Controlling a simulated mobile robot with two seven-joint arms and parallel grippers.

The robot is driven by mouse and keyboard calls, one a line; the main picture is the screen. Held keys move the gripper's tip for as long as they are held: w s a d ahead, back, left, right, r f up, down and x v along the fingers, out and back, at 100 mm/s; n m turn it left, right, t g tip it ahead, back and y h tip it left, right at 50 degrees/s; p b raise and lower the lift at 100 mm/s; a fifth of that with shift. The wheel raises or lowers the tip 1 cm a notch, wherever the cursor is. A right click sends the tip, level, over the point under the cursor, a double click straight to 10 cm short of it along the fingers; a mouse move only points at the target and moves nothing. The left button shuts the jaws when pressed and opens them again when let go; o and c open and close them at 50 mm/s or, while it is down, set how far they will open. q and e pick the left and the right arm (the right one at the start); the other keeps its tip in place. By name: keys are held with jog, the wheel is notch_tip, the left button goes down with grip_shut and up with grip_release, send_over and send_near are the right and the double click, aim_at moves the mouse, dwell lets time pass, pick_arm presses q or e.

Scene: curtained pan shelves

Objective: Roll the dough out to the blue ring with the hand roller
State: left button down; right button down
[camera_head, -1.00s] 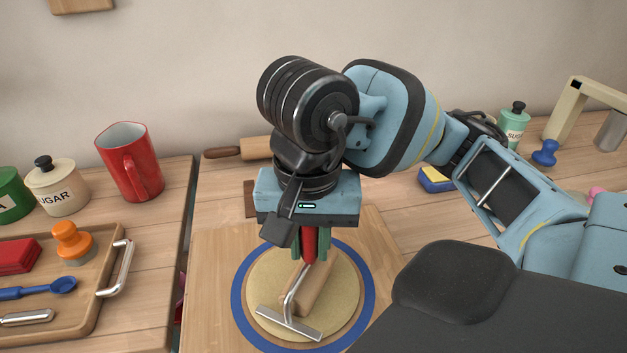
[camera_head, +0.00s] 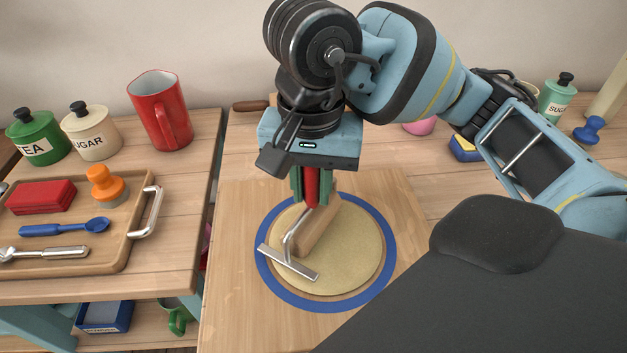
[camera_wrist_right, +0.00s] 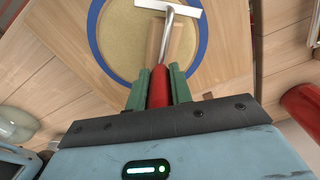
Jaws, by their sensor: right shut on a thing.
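The dough (camera_head: 345,262) is a flat, pale round on a wooden board (camera_head: 230,290). A blue ring (camera_head: 329,304) surrounds it, with a narrow band of board between them in places. The hand roller has a red handle, a bent metal neck and a wooden cylinder (camera_head: 318,228); it is on or just over the dough, contact unclear. Its neck and metal crosspiece also show in the right wrist view (camera_wrist_right: 168,8). My right gripper (camera_head: 312,200) is shut on the red handle above the dough; its green fingers show in the right wrist view (camera_wrist_right: 159,88). My left gripper is out of view.
A wooden tray (camera_head: 120,262) on the left counter holds a red box, an orange-knobbed tool and utensils. Behind it stand a red pitcher (camera_head: 162,112) and tea and sugar canisters. A gap separates the counters. A blue-and-yellow item (camera_head: 463,148) lies right of the board.

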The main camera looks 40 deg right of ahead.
jog(key=shift+w+a+f, duration=0.1)
jog(key=shift+w+a, duration=0.15)
jog(key=shift+w, duration=0.35)
jog(key=shift+w+a+f, duration=0.1)
jog(key=shift+w+a, duration=0.15)
jog(key=shift+w, duration=0.35)
jog(key=shift+s+d+r, duration=0.1)
jog(key=shift+s+d, duration=0.25)
jog(key=shift+s, duration=0.5)
jog(key=shift+s+d, duration=0.3)
jog(key=shift+s, duration=0.5)
jog(key=shift+s+d+f, duration=0.15)
jog(key=shift+s+d, duration=0.15)
jog(key=shift+s, duration=0.55)
jog(key=shift+s+d+f, duration=0.1)
jog(key=shift+s+d, duration=0.2)
jog(key=shift+s, duration=0.55)
jog(key=shift+s, duration=0.1)
